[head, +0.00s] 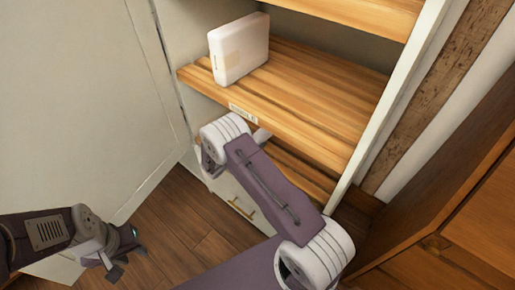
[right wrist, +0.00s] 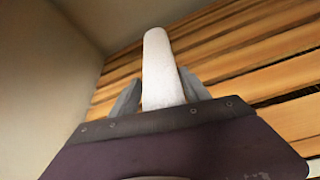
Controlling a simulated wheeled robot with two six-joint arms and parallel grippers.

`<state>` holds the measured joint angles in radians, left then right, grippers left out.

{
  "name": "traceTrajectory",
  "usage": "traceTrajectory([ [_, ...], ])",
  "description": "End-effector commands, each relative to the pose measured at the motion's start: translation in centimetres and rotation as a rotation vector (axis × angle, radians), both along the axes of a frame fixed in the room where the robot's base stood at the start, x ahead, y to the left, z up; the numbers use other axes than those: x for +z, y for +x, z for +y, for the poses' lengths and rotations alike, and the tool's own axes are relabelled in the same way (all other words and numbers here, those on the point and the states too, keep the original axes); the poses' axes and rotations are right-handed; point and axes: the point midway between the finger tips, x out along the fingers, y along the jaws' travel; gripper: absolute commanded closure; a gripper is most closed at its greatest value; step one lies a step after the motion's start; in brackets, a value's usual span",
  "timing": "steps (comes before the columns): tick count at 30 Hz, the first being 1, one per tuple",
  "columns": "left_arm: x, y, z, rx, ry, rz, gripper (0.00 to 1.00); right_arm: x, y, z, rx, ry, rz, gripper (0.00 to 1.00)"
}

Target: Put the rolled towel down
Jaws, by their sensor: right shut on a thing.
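The rolled towel (right wrist: 162,65) is white with a rounded end. In the right wrist view it stands up between the two grey fingers of my right gripper (right wrist: 158,88), which is shut on it. Wooden boards lie behind it; I cannot tell whether it touches them. In the head view my right arm reaches to the cabinet, its wrist in front of the lower shelf (head: 292,168), under the middle shelf's front edge. My right gripper and the towel are mostly hidden there. My left gripper (head: 127,262) is empty with its fingers apart, low at the left.
A white block-shaped item (head: 239,48) stands on the left of the middle shelf (head: 310,100), which has free room to its right. A small label (head: 243,113) is on that shelf's edge. A drawer front (head: 240,203) lies below. A wooden furniture piece (head: 450,215) stands at right.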

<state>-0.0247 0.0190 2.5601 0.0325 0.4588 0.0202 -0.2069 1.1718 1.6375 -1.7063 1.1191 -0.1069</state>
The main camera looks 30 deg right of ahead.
Motion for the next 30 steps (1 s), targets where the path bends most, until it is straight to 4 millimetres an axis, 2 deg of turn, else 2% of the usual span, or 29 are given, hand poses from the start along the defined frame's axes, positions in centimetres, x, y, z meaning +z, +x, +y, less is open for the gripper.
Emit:
traceTrajectory([
  [2,-0.1,0.0,0.0,0.000,0.000,0.000,0.64,-0.2,0.0,0.0,0.001,-0.001,-0.001,0.90],
  [9,-1.5,0.0,0.0,0.000,0.000,0.000,0.64,-3.8,0.0,0.0,0.000,0.000,0.000,0.90],
  [18,-1.6,0.0,0.0,0.000,0.000,0.000,0.64,-4.0,0.0,0.0,0.000,0.000,0.000,0.90],
  [19,-1.6,0.0,0.0,0.000,0.000,0.000,0.64,-4.0,0.0,0.0,0.000,0.000,0.000,0.43],
  [21,-1.5,0.0,0.0,0.000,0.000,0.000,0.64,-3.9,0.0,0.0,0.000,0.000,0.000,0.24],
  [30,-1.4,0.0,0.0,0.000,0.000,0.000,0.64,-3.8,0.0,0.0,0.000,0.000,0.000,0.24],
])
